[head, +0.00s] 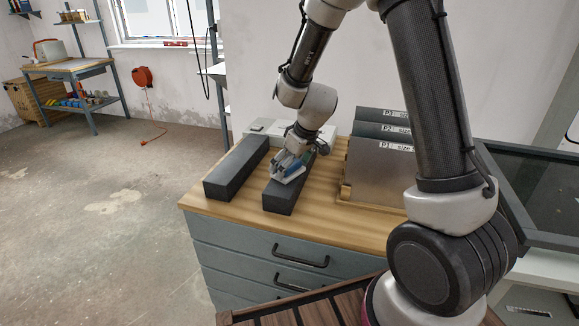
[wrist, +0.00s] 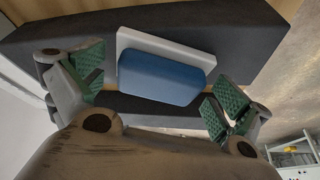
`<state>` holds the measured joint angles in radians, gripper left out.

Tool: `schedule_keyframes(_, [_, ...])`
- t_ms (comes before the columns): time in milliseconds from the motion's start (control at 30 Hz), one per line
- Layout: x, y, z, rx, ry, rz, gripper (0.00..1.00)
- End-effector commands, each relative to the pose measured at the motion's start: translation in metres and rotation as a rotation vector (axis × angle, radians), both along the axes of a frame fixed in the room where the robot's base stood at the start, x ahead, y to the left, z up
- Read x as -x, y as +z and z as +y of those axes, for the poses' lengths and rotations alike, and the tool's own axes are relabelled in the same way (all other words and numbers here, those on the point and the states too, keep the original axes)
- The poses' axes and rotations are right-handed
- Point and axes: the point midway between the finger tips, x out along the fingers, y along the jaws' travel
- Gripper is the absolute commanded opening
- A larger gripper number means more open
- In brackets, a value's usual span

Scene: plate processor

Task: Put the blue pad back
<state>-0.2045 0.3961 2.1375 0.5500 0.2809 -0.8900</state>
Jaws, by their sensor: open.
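The blue pad (wrist: 160,78), with a white base (wrist: 125,43) under it, lies on a long dark block (wrist: 235,35) in the wrist view. My gripper (wrist: 156,92) is open, with one green-lined finger off each short end of the pad. Gaps show between the fingers and the pad, and nothing is held.
A second dark block (head: 237,166) lies parallel to the left on the wooden worktop (head: 240,207). Upright grey plates (head: 376,175) in a wooden rack stand close on the right. A pale flat box (head: 267,127) lies behind. Drawers (head: 262,255) are below the worktop's front edge.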

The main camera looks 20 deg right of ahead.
Motion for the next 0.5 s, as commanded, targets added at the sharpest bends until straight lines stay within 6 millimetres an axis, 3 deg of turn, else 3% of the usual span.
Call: schedule_keyframes(500, [0.032, 0.093, -0.022, 0.0, 0.0, -0.002, 1.0])
